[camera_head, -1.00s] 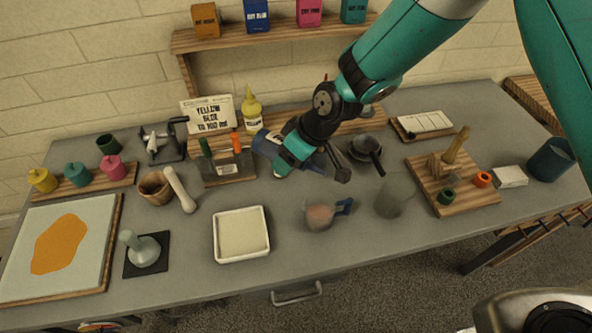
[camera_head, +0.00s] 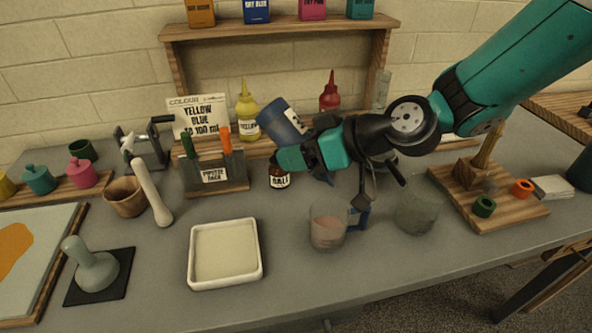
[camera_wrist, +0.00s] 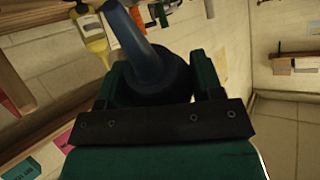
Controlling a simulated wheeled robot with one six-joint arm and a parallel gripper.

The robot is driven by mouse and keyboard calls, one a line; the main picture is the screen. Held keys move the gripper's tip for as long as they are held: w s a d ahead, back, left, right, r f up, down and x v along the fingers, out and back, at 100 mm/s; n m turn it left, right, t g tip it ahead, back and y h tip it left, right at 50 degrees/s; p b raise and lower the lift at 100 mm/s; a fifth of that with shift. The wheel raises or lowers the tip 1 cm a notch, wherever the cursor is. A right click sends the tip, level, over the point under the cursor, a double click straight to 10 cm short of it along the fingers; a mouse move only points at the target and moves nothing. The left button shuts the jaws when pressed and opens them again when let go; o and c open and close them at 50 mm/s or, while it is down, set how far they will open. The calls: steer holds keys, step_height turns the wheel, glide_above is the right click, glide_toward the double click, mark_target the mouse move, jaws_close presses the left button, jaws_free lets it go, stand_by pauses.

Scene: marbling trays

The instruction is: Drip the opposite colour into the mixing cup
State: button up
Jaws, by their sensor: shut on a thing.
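My gripper (camera_head: 308,150) is shut on a blue squeeze bottle (camera_head: 281,120) with a white label, held in the air. The bottle is tilted, its base up and to the left; my gripper hides its middle. In the wrist view the blue bottle (camera_wrist: 150,68) sits between the fingers, its nozzle pointing away. A clear cup with a blue handle (camera_head: 327,228) stands on the bench below and right of the bottle, with some pinkish content low in it. A sign (camera_head: 199,116) reads yellow, blue, to 100 ml. A yellow bottle (camera_head: 246,115) and a red bottle (camera_head: 329,97) stand behind.
A clear grey beaker (camera_head: 417,208) stands right of the cup. A white tray (camera_head: 256,255), a pipette rack (camera_head: 215,178), a small dark jar (camera_head: 279,177) and a mortar (camera_head: 125,197) are to the left. A wooden board (camera_head: 520,216) with rings is at right.

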steer(key=shift+s+d+f+n+t+y+b, duration=0.25)
steer(key=shift+y+b, duration=0.4)
steer(key=shift+b, duration=1.7)
steer(key=shift+s+d+f+m+t+y+b, duration=0.1)
steer(key=shift+d+t+y+b, duration=0.45)
steer(key=shift+b, duration=1.8)
steer(key=shift+s+d+f+n+y+b, duration=0.2)
steer(key=shift+y+b, duration=0.6)
steer(key=shift+b, duration=1.55)
steer(key=b, duration=0.1)
steer(key=y+b, duration=0.1)
steer(key=b, duration=0.1)
steer(key=shift+s+d+r+t, duration=0.1)
steer(key=shift+d+r+t, duration=0.15)
steer(key=shift+r+t, duration=0.05)
steer(key=shift+r, duration=0.1)
steer(key=shift+r, duration=0.15)
steer(key=shift+c, duration=0.2)
steer(key=shift+c, duration=0.6)
